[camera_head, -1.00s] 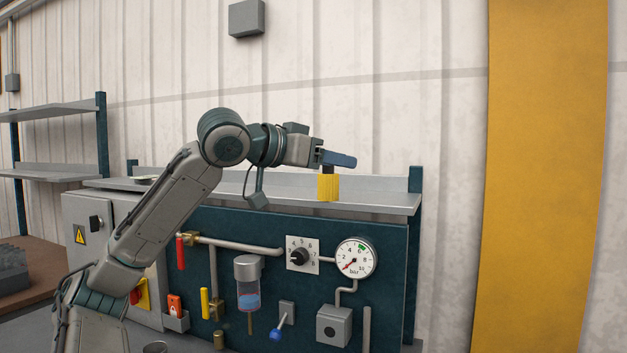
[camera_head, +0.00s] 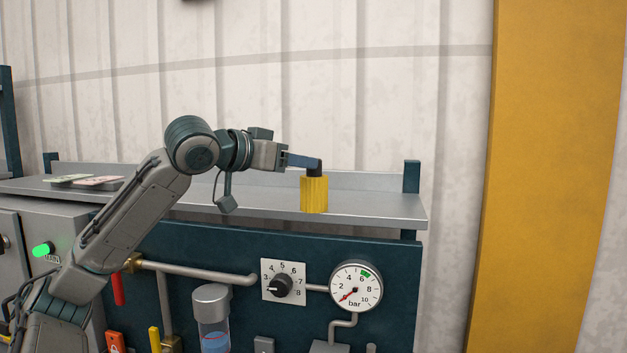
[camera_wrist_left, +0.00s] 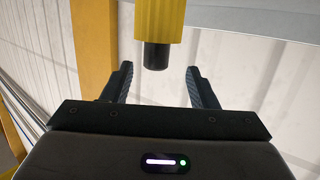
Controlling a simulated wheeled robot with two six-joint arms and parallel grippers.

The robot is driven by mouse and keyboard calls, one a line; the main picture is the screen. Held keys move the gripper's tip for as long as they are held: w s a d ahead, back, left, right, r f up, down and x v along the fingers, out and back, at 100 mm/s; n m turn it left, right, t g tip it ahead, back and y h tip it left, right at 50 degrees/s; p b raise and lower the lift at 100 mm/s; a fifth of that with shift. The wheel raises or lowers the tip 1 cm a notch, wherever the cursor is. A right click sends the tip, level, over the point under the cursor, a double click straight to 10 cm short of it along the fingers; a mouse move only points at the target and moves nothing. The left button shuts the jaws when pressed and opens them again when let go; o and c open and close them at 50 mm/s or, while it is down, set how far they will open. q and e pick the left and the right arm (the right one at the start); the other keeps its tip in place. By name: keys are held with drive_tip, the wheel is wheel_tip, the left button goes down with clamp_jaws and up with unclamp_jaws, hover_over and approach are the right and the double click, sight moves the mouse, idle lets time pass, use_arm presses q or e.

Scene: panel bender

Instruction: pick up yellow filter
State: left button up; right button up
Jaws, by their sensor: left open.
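The yellow filter (camera_head: 314,196) is a ribbed yellow cylinder with a black neck on top. It stands upright on the grey metal shelf near its right end. My left gripper (camera_head: 305,161) comes in from the left at the height of the black neck, its fingers pointing right. In the left wrist view the filter (camera_wrist_left: 160,20) hangs in from the top of the picture, its black neck lined up between the two spread fingers (camera_wrist_left: 159,72). The fingers are apart, with clear gaps on both sides of the neck. My right gripper is not in view.
The shelf (camera_head: 375,207) is largely clear around the filter, with a low back ledge and a dark post (camera_head: 411,178) at its right end. Flat cards (camera_head: 98,182) lie at its left. Below are a dial (camera_head: 284,282), a pressure gauge (camera_head: 356,287) and pipes.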

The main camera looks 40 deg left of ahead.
use_arm(q)
drive_tip(key=p+x, duration=0.2)
drive_tip(key=x, duration=0.1)
drive_tip(key=p+x, duration=0.2)
drive_tip(key=shift+d, duration=0.3)
drive_tip(key=shift+w+f, duration=0.15)
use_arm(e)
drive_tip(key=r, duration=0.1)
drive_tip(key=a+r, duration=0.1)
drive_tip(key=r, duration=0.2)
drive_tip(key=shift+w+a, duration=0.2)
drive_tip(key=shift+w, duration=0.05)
use_arm(q)
drive_tip(key=shift+c, duration=0.2)
drive_tip(key=c, duration=1)
